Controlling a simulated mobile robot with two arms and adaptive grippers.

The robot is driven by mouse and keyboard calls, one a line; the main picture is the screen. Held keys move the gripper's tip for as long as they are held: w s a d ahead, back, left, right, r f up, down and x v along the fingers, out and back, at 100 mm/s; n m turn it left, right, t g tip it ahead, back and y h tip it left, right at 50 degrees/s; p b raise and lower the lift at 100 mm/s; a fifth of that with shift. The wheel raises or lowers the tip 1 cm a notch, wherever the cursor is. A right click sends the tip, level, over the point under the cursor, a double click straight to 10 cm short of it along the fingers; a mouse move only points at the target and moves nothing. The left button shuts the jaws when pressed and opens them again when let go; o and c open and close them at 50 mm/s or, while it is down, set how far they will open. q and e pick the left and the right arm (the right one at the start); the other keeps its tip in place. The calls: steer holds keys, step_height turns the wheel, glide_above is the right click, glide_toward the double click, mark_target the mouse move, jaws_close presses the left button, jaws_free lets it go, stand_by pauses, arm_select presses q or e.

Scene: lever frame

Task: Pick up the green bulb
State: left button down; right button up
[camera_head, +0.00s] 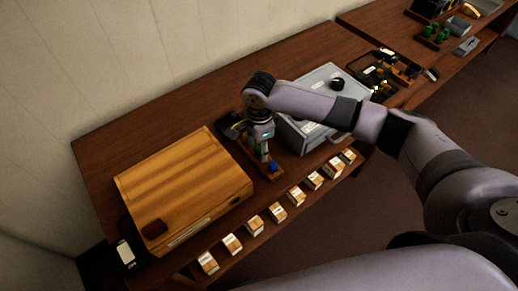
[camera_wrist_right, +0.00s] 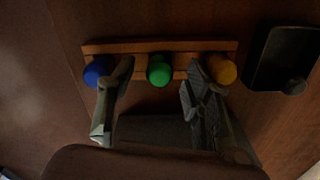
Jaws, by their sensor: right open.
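The green bulb (camera_wrist_right: 159,70) sits in the middle of a narrow wooden rack (camera_wrist_right: 205,46), between a blue bulb (camera_wrist_right: 97,71) and a yellow-orange bulb (camera_wrist_right: 221,69). My right gripper (camera_wrist_right: 158,80) is open, with one finger on each side of the green bulb and a gap on both sides. Its left finger is close to the blue bulb and its right finger overlaps the yellow-orange bulb in the picture. In the head view, my right gripper (camera_head: 262,148) points down over the rack, and the blue bulb (camera_head: 274,166) shows at the near end. My left gripper is not in view.
A black tray (camera_wrist_right: 284,60) lies right of the rack in the wrist view. In the head view, a large wooden box (camera_head: 185,185) stands left and a grey box (camera_head: 325,78) right. Several small labelled blocks (camera_head: 277,212) line the table's front edge.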

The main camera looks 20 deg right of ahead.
steer(key=shift+f, duration=0.65)
steer(key=shift+c, duration=0.5)
steer(key=c, duration=0.9)
